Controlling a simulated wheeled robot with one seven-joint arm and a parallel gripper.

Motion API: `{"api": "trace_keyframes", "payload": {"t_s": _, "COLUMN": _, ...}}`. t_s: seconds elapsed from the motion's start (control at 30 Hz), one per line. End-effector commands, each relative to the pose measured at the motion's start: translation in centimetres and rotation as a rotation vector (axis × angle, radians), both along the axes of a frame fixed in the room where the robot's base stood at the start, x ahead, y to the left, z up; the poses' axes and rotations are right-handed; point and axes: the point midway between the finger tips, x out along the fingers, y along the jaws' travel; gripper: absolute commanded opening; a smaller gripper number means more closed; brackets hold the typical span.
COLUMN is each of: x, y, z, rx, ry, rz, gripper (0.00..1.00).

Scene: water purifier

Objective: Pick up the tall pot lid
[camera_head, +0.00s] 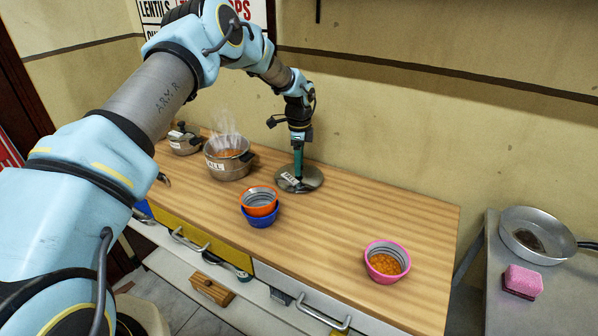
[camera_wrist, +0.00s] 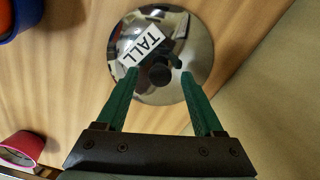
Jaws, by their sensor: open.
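The tall pot lid (camera_head: 313,177) is a round shiny metal lid lying flat on the wooden counter near the wall. In the wrist view the lid (camera_wrist: 196,50) shows a white "TALL" label and a dark round knob. My gripper (camera_head: 298,180) points down over the lid. In the wrist view my gripper (camera_wrist: 157,72) is open, with its green fingers on either side of the knob. I cannot tell whether the fingertips touch the lid. The tall pot (camera_head: 229,170), with a label, stands uncovered and steaming to the left of the lid, with orange contents.
A smaller pot (camera_head: 184,141) stands at the far left. An orange bowl (camera_head: 259,199) sits in a blue bowl (camera_head: 262,219) in front of the lid. A pink bowl (camera_head: 386,264) of orange food is at the right. The counter's right back area (camera_head: 400,212) is clear.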

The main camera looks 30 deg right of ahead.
Motion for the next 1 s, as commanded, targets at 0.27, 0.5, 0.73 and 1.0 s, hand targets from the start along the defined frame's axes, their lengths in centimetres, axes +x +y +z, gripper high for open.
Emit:
{"api": "trace_keyframes", "payload": {"t_s": 0.27, "x": 0.00, "y": 0.00, "z": -0.67, "rx": -0.001, "ry": -0.001, "rz": 0.000, "gripper": 0.69}}
{"api": "trace_keyframes", "payload": {"t_s": 0.5, "x": 0.00, "y": 0.01, "z": -0.66, "rx": 0.000, "ry": 0.000, "rz": 0.000, "gripper": 0.46}}
{"api": "trace_keyframes", "payload": {"t_s": 0.73, "x": 0.00, "y": 0.01, "z": -0.65, "rx": 0.000, "ry": 0.000, "rz": 0.000, "gripper": 0.21}}
{"api": "trace_keyframes", "payload": {"t_s": 1.0, "x": 0.00, "y": 0.01, "z": -0.64, "rx": 0.000, "ry": 0.000, "rz": 0.000, "gripper": 0.00}}
